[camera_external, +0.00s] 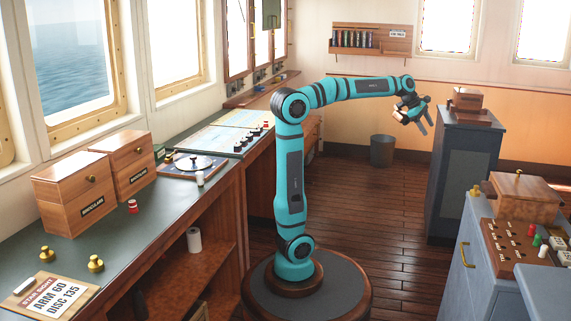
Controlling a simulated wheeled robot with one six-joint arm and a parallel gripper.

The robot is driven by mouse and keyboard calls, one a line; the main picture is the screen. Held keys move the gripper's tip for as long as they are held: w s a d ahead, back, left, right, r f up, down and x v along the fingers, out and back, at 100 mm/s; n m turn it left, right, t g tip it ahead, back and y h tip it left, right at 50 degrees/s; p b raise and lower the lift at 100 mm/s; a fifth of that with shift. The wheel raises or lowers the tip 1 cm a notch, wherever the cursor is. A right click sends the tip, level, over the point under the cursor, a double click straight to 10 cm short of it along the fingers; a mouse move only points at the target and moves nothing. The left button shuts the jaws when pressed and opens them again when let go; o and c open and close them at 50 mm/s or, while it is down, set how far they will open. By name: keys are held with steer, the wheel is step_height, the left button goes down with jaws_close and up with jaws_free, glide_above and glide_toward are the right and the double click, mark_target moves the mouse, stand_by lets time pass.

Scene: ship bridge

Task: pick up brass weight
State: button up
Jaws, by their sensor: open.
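Brass weights show in several places. One small brass knobbed weight (47,255) stands on the dark green left counter near the front. A second brass weight (95,264) stands just right of it. Another small brass piece (475,191) sits on the right-hand grey cabinet, at the left of a wooden box. My gripper (424,125) is open and empty, pointing down and to the right in the air near the dark cabinet at the back right. It is far from the left counter and apart from all the brass pieces.
The left counter (190,218) bears two wooden drawer boxes (75,195), a round dial (195,163), and red and white pegs. A card reading "ARM 60 DISC 135" (50,294) lies at its front. The right cabinet (464,270) holds a peg board (505,245).

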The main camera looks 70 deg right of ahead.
steer(key=s+a+y, duration=0.2)
steer(key=s+a, duration=0.6)
steer(key=a, duration=0.1)
steer(key=m+t+y, duration=0.1)
steer(key=t+y, duration=0.1)
glide_toward(476, 186)
steer(key=x, duration=0.5)
steer(key=shift+s+a, duration=0.1)
steer(key=shift+s, duration=0.15)
steer(key=shift+d+x, duration=0.1)
steer(key=shift+x, duration=1.2)
steer(key=shift+d+x, duration=0.15)
steer(key=shift+x, duration=1.15)
steer(key=shift+w+f, duration=0.1)
steer(key=shift+w, duration=0.05)
steer(key=c, duration=1.3)
steer(key=shift+w, duration=0.15)
steer(key=r, duration=0.7)
steer(key=shift+w, duration=0.35)
steer(key=w, duration=1.9)
